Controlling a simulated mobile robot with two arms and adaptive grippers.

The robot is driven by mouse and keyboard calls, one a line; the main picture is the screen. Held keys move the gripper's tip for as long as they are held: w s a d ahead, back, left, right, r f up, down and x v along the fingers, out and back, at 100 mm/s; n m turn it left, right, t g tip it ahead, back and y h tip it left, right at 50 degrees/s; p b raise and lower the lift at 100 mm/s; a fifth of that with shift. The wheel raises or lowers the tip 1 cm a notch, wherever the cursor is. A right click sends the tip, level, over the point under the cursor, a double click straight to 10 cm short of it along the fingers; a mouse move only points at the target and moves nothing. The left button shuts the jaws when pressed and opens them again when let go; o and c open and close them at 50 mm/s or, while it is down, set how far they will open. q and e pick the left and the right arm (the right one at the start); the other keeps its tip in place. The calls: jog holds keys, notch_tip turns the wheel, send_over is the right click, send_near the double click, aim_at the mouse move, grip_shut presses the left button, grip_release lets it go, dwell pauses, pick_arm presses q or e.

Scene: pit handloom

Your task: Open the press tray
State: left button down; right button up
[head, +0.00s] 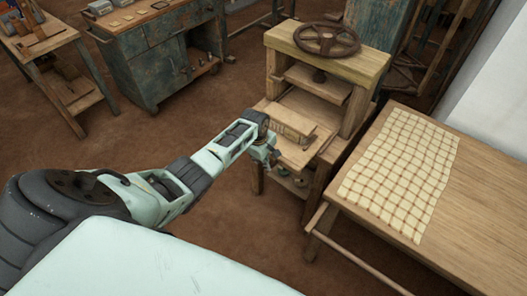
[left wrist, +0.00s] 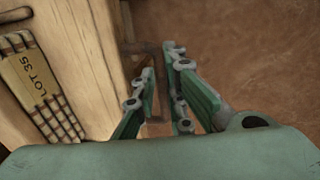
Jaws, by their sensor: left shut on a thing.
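The wooden press (head: 328,70) stands at the centre back in the head view, with a dark handwheel (head: 326,40) on top. Its press tray (head: 296,157) sticks out of the front, low in the frame. A banded bundle (head: 290,121) lies on the tray; in the left wrist view the bundle (left wrist: 42,88) has a label reading LOT 35. My left gripper (head: 268,156) is at the tray's front edge. In the left wrist view its fingers (left wrist: 160,64) are closed around the dark tray handle (left wrist: 137,47), partly hidden by them. My right gripper is not in view.
A wooden table (head: 470,200) with a checked cloth (head: 402,168) stands close on the right, with a rail along its front. A worn green cabinet (head: 165,60) and a small wooden stand (head: 45,45) are at the back left. The brown floor left of the press is clear.

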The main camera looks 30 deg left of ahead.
pick_arm(q)
jog(key=shift+w, duration=0.1)
jog(key=c, duration=1.9)
grip_release()
jog(key=shift+o, duration=0.2)
notch_tip(320, 180, up, 12)
jog(key=s, duration=0.2)
jog(key=shift+s, duration=0.15)
jog(key=shift+a+f, duration=0.1)
